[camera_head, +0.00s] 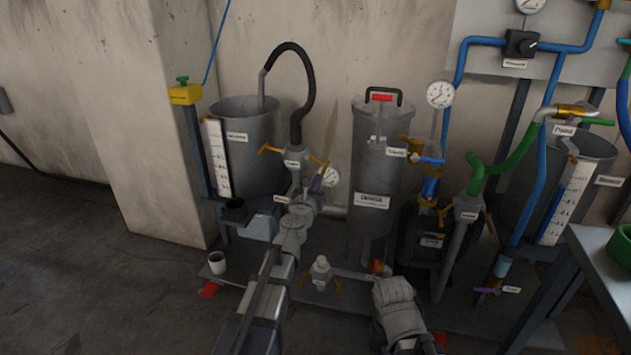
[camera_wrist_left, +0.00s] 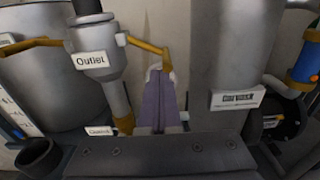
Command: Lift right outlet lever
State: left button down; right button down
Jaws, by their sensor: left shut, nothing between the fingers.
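The grey outlet valve (camera_head: 295,160), labelled "Outlet" in the left wrist view (camera_wrist_left: 97,42), stands below a black hose. Its yellow right lever (camera_head: 318,160) sticks out to the right and slopes down in the left wrist view (camera_wrist_left: 145,45). The yellow left lever (camera_head: 269,150) points left. My left gripper (camera_head: 318,182) is shut and empty, with its purple fingers (camera_wrist_left: 160,98) pointing up just below the right lever's outer end. The fingertips overlap that end in the picture; I cannot tell whether they touch.
A grey tank (camera_head: 245,130) stands left of the valve, and a tall grey cylinder (camera_head: 372,170) stands close on the right. Pipes and a second tank (camera_head: 595,160) crowd the right side. Open floor (camera_head: 80,270) lies at left.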

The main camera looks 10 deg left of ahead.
aim_at(323, 173)
pick_arm(q)
jog(key=shift+r, duration=0.1)
jog(key=shift+d+r+p, duration=0.5)
jog(key=shift+r+p, duration=0.05)
jog(key=shift+p, duration=0.1)
jog(key=shift+d+r+p, duration=0.25)
jog(key=shift+r+p, duration=0.45)
